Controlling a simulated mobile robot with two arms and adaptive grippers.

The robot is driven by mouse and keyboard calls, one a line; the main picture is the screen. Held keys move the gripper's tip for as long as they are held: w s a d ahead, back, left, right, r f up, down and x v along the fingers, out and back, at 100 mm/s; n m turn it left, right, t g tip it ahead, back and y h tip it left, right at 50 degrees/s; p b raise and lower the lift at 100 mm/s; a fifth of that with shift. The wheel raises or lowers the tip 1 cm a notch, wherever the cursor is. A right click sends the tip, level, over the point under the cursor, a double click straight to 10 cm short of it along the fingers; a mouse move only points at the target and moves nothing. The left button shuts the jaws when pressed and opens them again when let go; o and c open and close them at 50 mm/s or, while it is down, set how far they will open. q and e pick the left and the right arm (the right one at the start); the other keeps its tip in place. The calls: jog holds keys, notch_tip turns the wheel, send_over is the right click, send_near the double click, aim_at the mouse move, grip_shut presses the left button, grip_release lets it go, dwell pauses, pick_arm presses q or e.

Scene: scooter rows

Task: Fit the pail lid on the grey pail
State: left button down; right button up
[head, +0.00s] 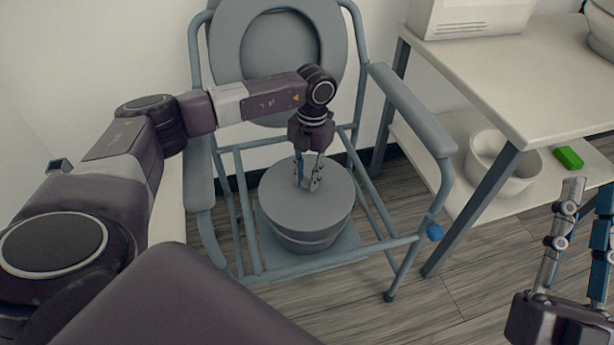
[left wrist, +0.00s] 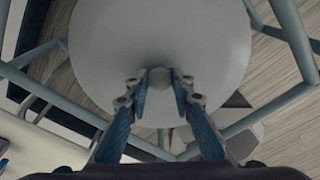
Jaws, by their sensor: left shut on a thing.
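The round grey pail lid (head: 275,200) lies level over the grey pail (head: 308,246), which stands inside the frame of the commode chair. The lid covers the pail's mouth; I cannot tell whether it is seated on the rim or slightly above it. My left gripper (head: 308,186) points down at the middle of the lid, shut on its small knob (left wrist: 183,74). The lid (left wrist: 115,45) fills the top middle of the left wrist view and hides most of the pail. My right gripper (head: 590,190) is at the right edge, fingers apart and empty.
The blue-grey commode chair (head: 412,108) surrounds the pail with armrests and legs, its seat raised behind.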

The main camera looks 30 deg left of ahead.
pick_arm(q)
jog(key=c, duration=1.6)
grip_release()
notch_tip(320, 180, up, 12)
jog(key=w, duration=0.1)
jog(key=shift+w, duration=0.25)
